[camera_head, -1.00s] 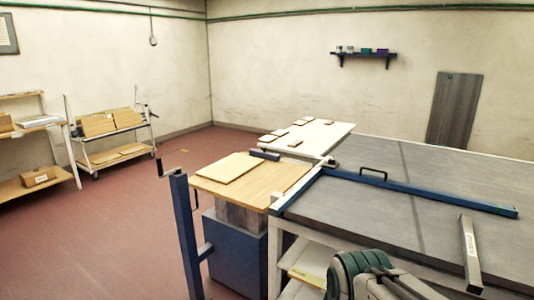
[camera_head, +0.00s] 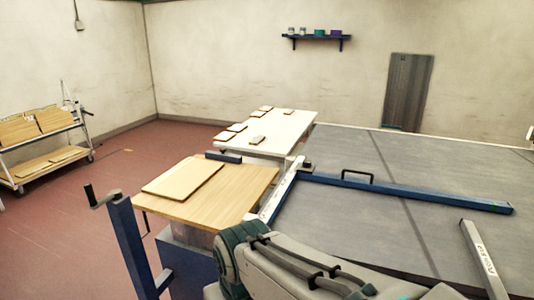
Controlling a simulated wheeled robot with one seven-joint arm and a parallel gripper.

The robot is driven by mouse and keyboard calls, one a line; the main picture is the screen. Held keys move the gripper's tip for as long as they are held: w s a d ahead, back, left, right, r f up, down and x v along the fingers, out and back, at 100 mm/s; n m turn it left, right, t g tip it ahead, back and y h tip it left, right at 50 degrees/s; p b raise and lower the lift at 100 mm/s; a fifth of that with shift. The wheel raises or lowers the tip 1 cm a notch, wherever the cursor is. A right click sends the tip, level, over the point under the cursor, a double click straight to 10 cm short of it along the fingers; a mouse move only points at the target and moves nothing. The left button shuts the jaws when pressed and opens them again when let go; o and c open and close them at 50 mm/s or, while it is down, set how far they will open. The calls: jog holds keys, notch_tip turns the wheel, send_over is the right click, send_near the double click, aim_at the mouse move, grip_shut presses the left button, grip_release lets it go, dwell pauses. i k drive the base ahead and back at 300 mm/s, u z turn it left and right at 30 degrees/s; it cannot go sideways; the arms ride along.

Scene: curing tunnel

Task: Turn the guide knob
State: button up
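A blue guide bar (camera_head: 410,191) with a black loop handle (camera_head: 357,177) lies across the grey table surface (camera_head: 350,225). At its left end, by the table corner, sits a small dark knob-like part (camera_head: 307,164); it is too small to tell its exact shape. A black crank handle (camera_head: 101,196) tops a blue post (camera_head: 135,245) at the left. My arm, grey and green, fills the bottom middle, well apart from the knob-like part. I cannot make out my gripper's fingers.
A wooden-topped stand (camera_head: 245,186) bears a flat board (camera_head: 184,180). A white table (camera_head: 290,132) with several small tiles is behind it. A pale labelled bar (camera_head: 481,255) lies at right. A trolley (camera_head: 75,150) stands at far left; red floor between is free.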

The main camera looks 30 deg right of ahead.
aim_at(306, 165)
jog(key=z, duration=0.4)
jog(key=i, duration=0.85)
jog(key=z, duration=1.35)
jog(key=i, duration=0.45)
jog(key=z, duration=0.4)
